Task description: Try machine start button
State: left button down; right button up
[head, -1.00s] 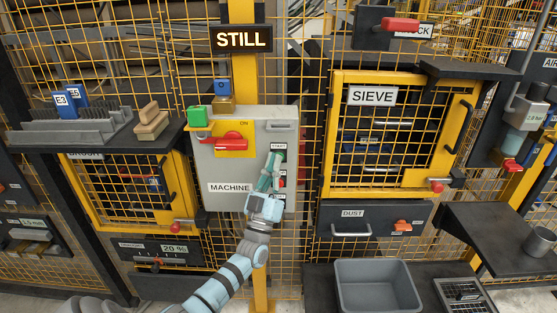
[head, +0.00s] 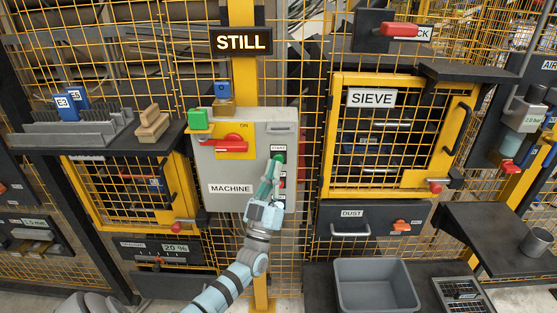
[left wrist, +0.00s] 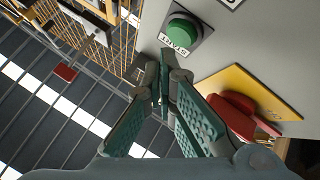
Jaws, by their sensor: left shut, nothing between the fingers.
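The grey machine box (head: 222,172) hangs on the yellow post, with a panel of buttons at its right side. The green START button (head: 279,159) is at the top of that panel, and it shows large in the left wrist view (left wrist: 183,30) with its START label. My left gripper (head: 274,168) is shut and empty, its fingertips just below the button in the head view. In the left wrist view the fingertips (left wrist: 163,78) are close to the button's label; the green cap is uncovered. I cannot tell whether they touch the panel. My right gripper is not in view.
A red switch handle (head: 232,144) on a yellow plate sits left of the buttons. A green block (head: 198,118) and padlock are at the box's top left. A STILL sign (head: 241,41) hangs above. The SIEVE door (head: 390,135) is to the right, a grey bin (head: 375,286) below it.

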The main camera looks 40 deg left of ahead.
pick_arm(q)
jog(key=s+d+p, duration=0.1)
jog(key=s, duration=0.1)
jog(key=s+d+p, duration=0.1)
jog(key=d, duration=0.1)
jog(key=shift+s+p, duration=0.35)
jog(key=shift+s, duration=0.05)
jog(key=shift+a, duration=0.1)
dwell(0.4)
